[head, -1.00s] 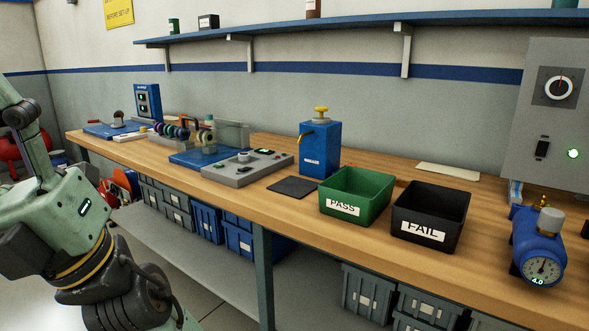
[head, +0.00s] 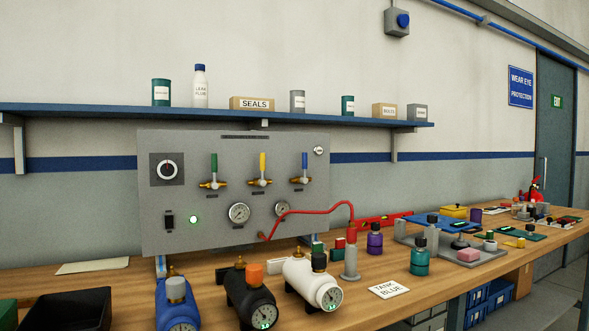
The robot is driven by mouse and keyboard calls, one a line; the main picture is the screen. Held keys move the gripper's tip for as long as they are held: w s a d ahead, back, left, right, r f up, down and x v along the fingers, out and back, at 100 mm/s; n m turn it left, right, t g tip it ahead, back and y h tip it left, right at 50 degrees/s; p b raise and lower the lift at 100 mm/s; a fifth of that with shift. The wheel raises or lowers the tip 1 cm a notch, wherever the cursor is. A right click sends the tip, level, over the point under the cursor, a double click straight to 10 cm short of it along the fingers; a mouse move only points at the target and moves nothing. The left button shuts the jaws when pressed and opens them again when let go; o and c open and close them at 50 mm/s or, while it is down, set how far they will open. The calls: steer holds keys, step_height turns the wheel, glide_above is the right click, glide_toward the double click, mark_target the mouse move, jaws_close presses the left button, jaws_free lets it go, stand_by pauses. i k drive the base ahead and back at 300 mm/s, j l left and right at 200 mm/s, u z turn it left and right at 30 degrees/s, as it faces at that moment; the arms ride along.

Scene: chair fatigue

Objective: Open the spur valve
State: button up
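A grey wall panel (head: 235,215) carries three brass valves side by side. The left one has a green lever (head: 214,165), the middle one a yellow lever (head: 263,165), the right one a blue lever (head: 305,164). All three levers stand upright. No readable label tells me which is the spur valve. A red hose (head: 308,211) runs from the panel's lower edge to a red-topped grey fitting (head: 351,255) on the bench. My gripper is not in view.
Blue, black and white tanks (head: 315,283) with gauges stand in front of the panel. A card reading "TANK BLUE" (head: 389,290) lies to their right. A shelf (head: 220,116) with bottles and boxes runs above the panel. A black bin (head: 68,310) is at lower left.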

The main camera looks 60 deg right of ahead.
mark_target(305, 166)
steer(key=z, duration=1.75)
steer(key=i+z, duration=0.15)
steer(key=z, duration=0.75)
steer(key=i+j, duration=0.2)
steer(key=i, duration=0.25)
